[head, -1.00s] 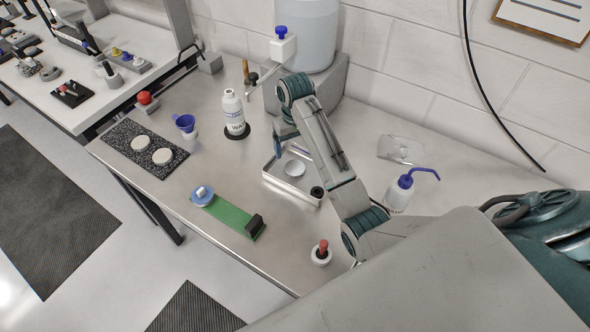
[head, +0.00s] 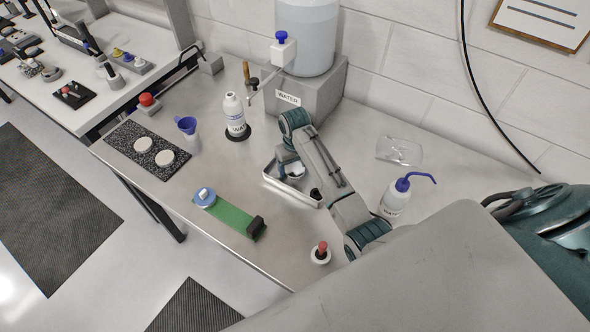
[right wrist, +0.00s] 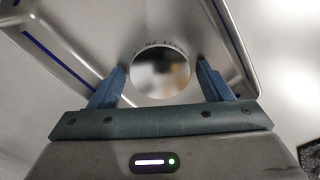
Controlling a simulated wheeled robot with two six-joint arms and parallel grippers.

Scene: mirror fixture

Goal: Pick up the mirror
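The mirror is a round, shiny disc (right wrist: 160,72) lying in a shallow metal tray (right wrist: 236,48). In the head view the mirror (head: 297,171) is partly hidden by my right gripper (head: 286,166), which is low at the tray (head: 289,190). In the right wrist view my right gripper (right wrist: 160,85) is open, with one blue finger on each side of the mirror's near part. A gap shows between the fingers and the disc, and I cannot tell whether the tips touch it. My left gripper is not in view.
A green strip with a blue round piece (head: 204,197) and a black block (head: 257,226) lies in front of the tray. A blue-capped wash bottle (head: 393,200) stands right, a white bottle (head: 234,112) behind left. A red-topped item (head: 321,252) stands near the front edge.

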